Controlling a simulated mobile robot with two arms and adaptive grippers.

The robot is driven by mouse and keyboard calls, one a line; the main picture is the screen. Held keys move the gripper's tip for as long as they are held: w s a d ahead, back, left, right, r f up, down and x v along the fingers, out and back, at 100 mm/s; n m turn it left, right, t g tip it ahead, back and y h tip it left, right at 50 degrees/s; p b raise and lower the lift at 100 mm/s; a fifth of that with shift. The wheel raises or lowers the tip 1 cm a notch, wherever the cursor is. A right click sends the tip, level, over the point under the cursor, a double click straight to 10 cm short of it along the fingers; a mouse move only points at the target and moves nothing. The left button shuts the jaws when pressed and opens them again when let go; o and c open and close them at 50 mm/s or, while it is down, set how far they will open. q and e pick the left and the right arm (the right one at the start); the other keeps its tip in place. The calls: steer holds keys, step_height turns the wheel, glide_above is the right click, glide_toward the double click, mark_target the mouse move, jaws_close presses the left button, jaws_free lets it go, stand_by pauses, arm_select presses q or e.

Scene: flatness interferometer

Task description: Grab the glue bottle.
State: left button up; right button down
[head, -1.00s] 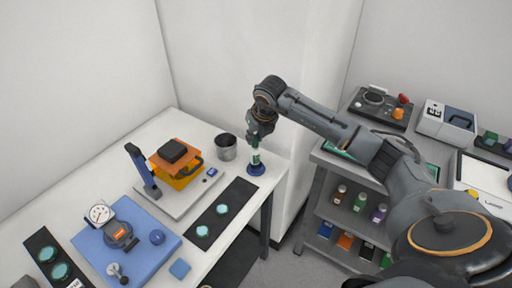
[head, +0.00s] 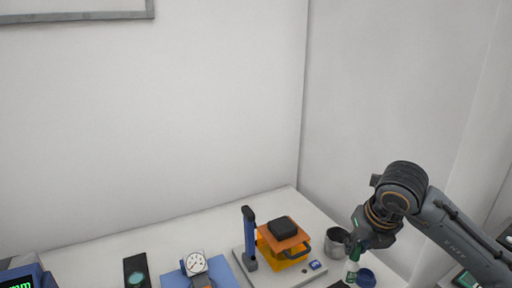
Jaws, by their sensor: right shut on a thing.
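The glue bottle (head: 352,267), white with a green part, is at the lower right of the head view, near the right end of the white table. My right gripper (head: 356,246) comes down over its top and is shut on it. The fingers hide the upper part of the bottle. My left gripper is not in view.
A grey metal cup (head: 337,240) stands just left and behind the bottle. An orange device with a black top (head: 284,240) and a blue post (head: 249,238) stand on a pale base. A dial gauge (head: 195,264) is further left. White walls close the back.

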mark_target(350, 268)
steer(key=s+f+n+y, duration=0.1)
steer(key=n, duration=0.2)
steer(key=s+a+f+n+g+y, duration=0.1)
steer(key=n, duration=0.2)
steer(key=s+a+f+n+y, duration=0.1)
steer(key=n, duration=0.1)
steer(key=shift+a+f+n, duration=0.2)
steer(key=shift+a+n, duration=0.05)
steer(key=shift+n, duration=0.15)
steer(key=s+a+f+n+g+h, duration=0.1)
steer(key=s+n+g, duration=0.1)
steer(key=n, duration=0.7)
steer(key=s+a+f+n+g+h, duration=0.1)
steer(key=s+a+f+n+g, duration=0.1)
steer(key=s+n, duration=0.3)
steer(key=s+a+f+n+g, duration=0.1)
steer(key=s+n+g, duration=0.3)
steer(key=n, duration=0.9)
steer(key=shift+s+a+f+n+h, duration=0.15)
steer(key=shift+a+f+n+h, duration=0.2)
steer(key=shift+f, duration=0.4)
steer(key=shift+a, duration=0.1)
